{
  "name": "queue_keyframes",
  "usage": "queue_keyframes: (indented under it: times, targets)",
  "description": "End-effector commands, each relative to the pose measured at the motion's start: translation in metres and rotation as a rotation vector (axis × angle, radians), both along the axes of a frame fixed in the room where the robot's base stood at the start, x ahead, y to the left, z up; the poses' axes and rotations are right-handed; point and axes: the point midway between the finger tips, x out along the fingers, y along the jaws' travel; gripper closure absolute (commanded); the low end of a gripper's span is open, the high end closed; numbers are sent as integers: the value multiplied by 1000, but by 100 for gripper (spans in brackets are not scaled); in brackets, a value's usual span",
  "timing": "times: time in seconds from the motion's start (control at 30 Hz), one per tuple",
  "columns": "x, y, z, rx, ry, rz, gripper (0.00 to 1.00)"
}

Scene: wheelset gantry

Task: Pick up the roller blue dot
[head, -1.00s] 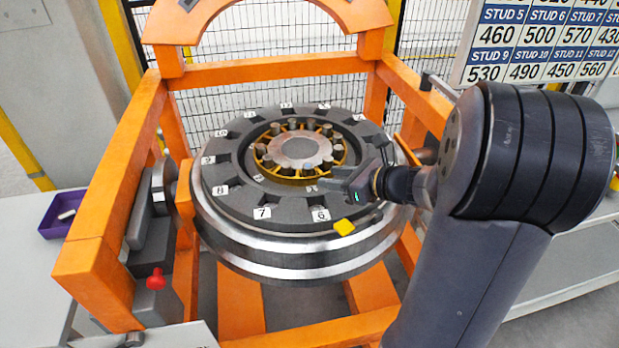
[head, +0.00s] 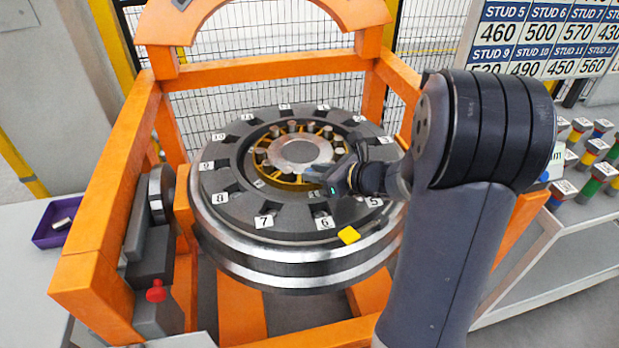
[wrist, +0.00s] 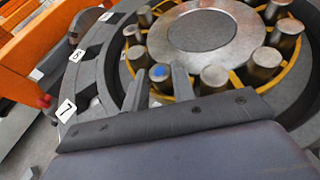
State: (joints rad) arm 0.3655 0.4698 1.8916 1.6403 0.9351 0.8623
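The roller with the blue dot (wrist: 160,73) stands upright in the yellow ring in the wrist view. Its blue top shows between the tips of my gripper (wrist: 160,82). The two fingers are apart, one on each side of it; I cannot tell whether they touch it. In the head view my gripper (head: 318,180) is over the near right part of the ring, and the blue dot is hidden there. Several plain metal rollers stand around the ring, such as one just right of my gripper (wrist: 214,78).
An orange frame (head: 100,215) encloses the wheel. A purple tray (head: 58,222) is at left. Coloured cylinders (head: 590,160) stand on the right-hand table.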

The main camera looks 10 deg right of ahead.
Motion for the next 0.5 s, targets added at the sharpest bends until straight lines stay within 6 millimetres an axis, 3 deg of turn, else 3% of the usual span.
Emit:
queue_keyframes:
  times: [0.2, 0.5]
  targets:
    - [0, 0, 0, 0, 0, 0, 100]
    - [0, 0, 3, 0, -1, 0, 100]
